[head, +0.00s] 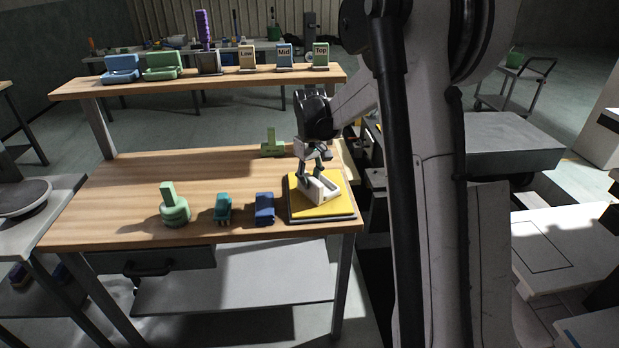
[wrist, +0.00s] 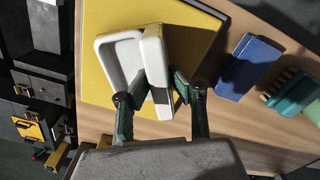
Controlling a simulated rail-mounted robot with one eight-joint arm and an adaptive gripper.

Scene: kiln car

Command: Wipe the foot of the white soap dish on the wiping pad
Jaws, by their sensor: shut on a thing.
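The white soap dish (head: 321,190) is at the yellow wiping pad (head: 332,208), near the right end of the wooden bench. My gripper (head: 312,176) comes down from above and is shut on the dish's raised wall. In the wrist view the dish (wrist: 118,58) shows its hollow tray, and the fingers (wrist: 160,95) stand either side of the thick white wall (wrist: 156,62). The yellow pad (wrist: 98,88) lies behind the dish. The foot of the dish is hidden, and I cannot tell whether it touches the pad.
A blue block (head: 264,208), a teal brush (head: 222,208) and a round green piece (head: 174,208) stand left of the pad. A green T-shaped piece (head: 272,146) is behind. A raised shelf (head: 200,82) holds blue and green dishes and labelled blocks. The bench's left middle is clear.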

